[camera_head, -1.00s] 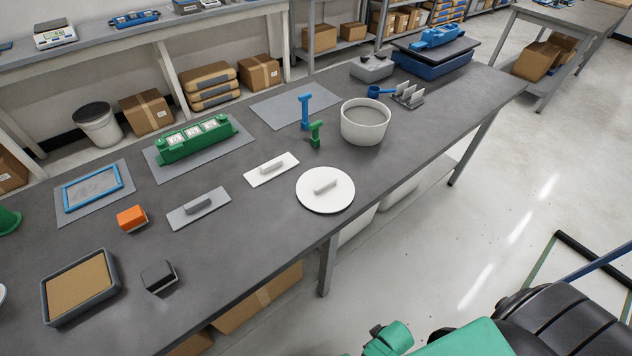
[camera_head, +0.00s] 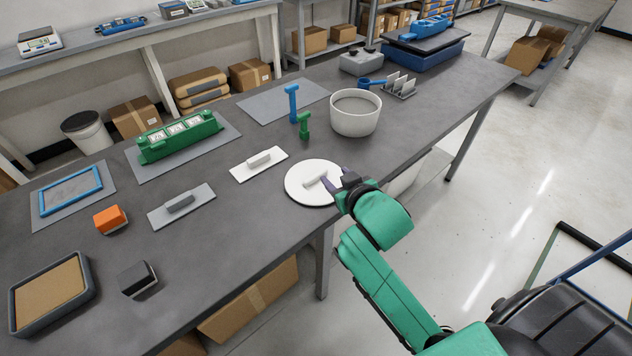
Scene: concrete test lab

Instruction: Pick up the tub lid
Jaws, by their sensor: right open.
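The tub lid (camera_head: 302,194) is a round white disc with a light bar handle on top. It lies flat near the front edge of the grey table. The white tub (camera_head: 355,113) stands open behind it and to the right, with grey contents. My right gripper (camera_head: 329,183) is open, its fingertips at the right end of the lid's handle. I cannot tell whether they touch it. The wrist hides part of the lid's right edge. My left gripper is not in view.
A white float (camera_head: 258,166) and a grey float (camera_head: 181,205) lie left of the lid. A green tool (camera_head: 304,126) and a blue tool (camera_head: 293,104) stand behind it. A blue scoop (camera_head: 371,83) is beyond the tub.

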